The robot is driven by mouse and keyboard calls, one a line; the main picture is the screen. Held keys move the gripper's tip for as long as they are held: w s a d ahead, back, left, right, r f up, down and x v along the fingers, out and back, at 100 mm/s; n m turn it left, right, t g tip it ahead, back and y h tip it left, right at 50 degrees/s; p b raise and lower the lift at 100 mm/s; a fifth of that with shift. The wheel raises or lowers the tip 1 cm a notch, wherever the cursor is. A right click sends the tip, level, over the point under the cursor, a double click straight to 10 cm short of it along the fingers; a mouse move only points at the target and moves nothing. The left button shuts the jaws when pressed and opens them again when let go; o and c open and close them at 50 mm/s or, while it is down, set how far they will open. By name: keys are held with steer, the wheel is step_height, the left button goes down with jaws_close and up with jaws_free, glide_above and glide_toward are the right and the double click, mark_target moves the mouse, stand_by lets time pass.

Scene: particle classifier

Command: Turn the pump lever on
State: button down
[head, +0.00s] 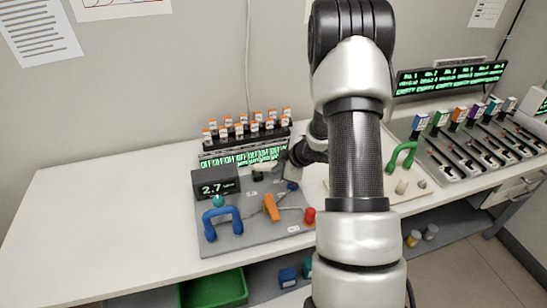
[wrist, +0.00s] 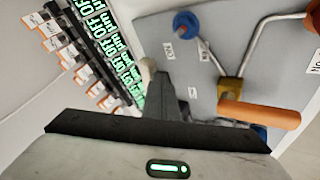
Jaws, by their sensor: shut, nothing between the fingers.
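An orange lever (head: 271,207) sits on the grey panel (head: 245,243) in the head view. In the wrist view it is the orange handle (wrist: 258,115) on a brass-coloured block on the pipe. I cannot read a label naming the pump lever. My gripper (head: 284,166) is behind the orange lever, over the back part of the panel, partly hidden by my arm. In the wrist view its dark fingers (wrist: 160,80) are closed together and empty. A small pale, upright piece (wrist: 148,70) shows at their tips; I cannot tell whether they touch it.
A blue knob (wrist: 187,24) with small labels is on the panel. A blue arched handle (head: 222,222), a red knob (head: 310,215) and a 2.7 display (head: 215,188) stand around the lever. Orange-capped vials (head: 248,122) line the back. The table's left side (head: 110,220) is clear.

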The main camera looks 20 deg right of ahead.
steer(key=shift+w+d+r+n+p, duration=0.25)
steer(key=shift+r+n+p, duration=0.15)
steer(key=shift+p, duration=0.15)
steer(key=shift+w+d+f+p, duration=0.3)
steer(key=shift+w+d+p, duration=0.3)
steer(key=shift+p, duration=0.75)
steer(key=shift+w, duration=0.1)
steer(key=shift+w+d, duration=0.1)
steer(key=shift+r, duration=0.15)
